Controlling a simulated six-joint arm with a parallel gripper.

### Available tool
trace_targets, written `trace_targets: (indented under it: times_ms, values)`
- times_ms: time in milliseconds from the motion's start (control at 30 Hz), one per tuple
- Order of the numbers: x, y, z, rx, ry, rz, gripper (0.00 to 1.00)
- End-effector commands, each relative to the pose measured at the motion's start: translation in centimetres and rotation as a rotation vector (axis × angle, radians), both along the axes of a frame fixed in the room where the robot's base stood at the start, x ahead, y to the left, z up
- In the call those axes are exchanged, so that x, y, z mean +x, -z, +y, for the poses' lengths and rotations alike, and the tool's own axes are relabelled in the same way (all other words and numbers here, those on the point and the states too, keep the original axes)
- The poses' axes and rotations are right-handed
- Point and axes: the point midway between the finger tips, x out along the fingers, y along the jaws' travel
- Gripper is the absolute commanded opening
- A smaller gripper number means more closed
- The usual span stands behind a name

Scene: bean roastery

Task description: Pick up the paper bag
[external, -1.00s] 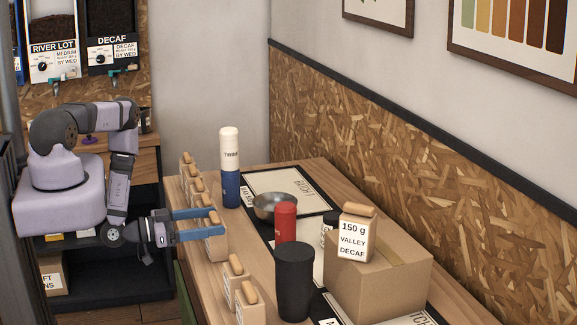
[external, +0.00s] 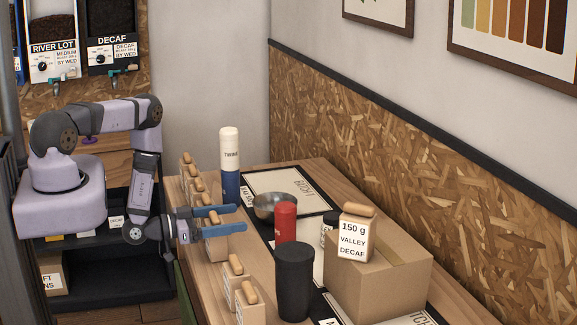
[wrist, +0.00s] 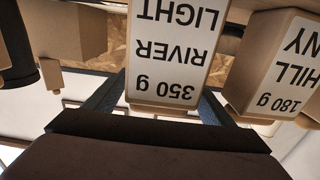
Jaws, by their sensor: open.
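Several tan paper bags with rolled tops stand along the left edge of the table. One paper bag (external: 215,249) is between the fingers of my gripper (external: 238,217). In the wrist view this bag (wrist: 172,50) is labelled 350 g RIVER LIGHT, upside down, with one finger on each side. My gripper (wrist: 158,100) is open, its fingers reaching past the bag near its top. I cannot tell whether either finger touches it. Another bag, 180 g HILL (wrist: 274,65), is close by at the right in the wrist view. A 150 g VALLEY DECAF bag (external: 354,241) stands on a cardboard box.
The cardboard box (external: 380,280) stands at the right. A blue and white bottle (external: 230,165), a metal bowl (external: 276,206), a red bottle (external: 286,220) and a black cup (external: 294,285) stand on the table. Two more bags (external: 232,283) are in front of my gripper.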

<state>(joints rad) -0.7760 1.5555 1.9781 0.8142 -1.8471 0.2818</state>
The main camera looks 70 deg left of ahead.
Motion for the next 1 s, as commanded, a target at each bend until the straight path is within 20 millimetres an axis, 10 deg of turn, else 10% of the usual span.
trace_targets:
  times_ms: [167, 433, 1000]
  values:
    - [0.0, 0.0, 0.0, 0.0, 0.0, 0.0, 0.72]
    - [0.0, 0.0, 0.0, 0.0, 0.0, 0.0, 0.07]
    - [0.0, -1.1, 0.1, 0.001, 0.0, -0.003, 0.05]
